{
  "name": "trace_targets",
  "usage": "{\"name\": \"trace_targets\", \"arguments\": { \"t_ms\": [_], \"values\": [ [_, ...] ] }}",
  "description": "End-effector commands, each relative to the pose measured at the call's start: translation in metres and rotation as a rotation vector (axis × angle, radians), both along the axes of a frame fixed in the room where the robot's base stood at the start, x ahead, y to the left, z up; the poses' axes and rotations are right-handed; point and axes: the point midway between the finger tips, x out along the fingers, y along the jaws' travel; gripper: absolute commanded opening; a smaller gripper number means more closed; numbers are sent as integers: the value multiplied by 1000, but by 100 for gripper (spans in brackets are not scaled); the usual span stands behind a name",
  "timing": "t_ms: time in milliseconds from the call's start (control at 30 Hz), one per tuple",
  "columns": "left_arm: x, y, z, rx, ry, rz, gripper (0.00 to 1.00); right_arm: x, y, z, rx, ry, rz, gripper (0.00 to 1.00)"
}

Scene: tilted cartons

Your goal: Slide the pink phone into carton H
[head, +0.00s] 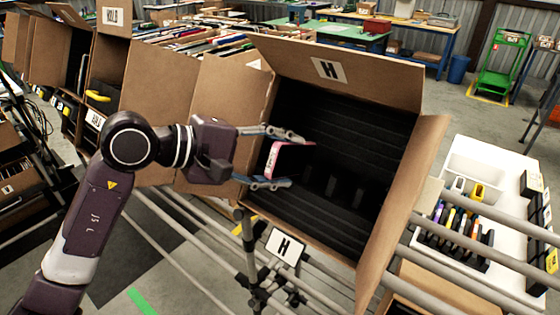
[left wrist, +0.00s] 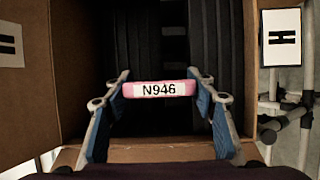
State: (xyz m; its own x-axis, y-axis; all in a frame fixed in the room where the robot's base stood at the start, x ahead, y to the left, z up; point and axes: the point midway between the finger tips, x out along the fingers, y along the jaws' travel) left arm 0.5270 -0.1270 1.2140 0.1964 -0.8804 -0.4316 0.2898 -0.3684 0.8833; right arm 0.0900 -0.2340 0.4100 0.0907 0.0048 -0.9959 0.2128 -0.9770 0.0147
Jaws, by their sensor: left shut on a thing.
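The pink phone (head: 274,158) is held between the fingers of my left gripper (head: 276,158) at the open mouth of carton H (head: 384,82). In the left wrist view the phone (left wrist: 160,89) shows its edge with a label reading N946, and the blue-padded fingers of the left gripper (left wrist: 160,92) are shut on its two ends. Carton H is tilted, with its flaps spread and dark ribbed slots inside. Some dark items stand in its lower part. How far the phone reaches into the carton is hard to tell. My right gripper is not in view.
A sign H (head: 285,247) hangs below the carton's front edge. The right flap (head: 402,200) sticks out toward me. Other cartons stand at the left, with grey rails below.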

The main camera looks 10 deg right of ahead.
Motion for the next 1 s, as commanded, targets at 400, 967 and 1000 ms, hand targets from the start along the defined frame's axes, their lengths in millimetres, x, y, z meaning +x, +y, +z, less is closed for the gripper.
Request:
{"name": "trace_targets", "arguments": {
  "t_ms": [400,967,1000],
  "values": [
    [8,-10,-10,0,0,1,23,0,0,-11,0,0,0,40],
    [18,-22,-28,13,9,1,22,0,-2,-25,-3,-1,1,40],
    [19,-23,-30,13,9,2,22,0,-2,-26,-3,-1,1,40]
  ]
}}
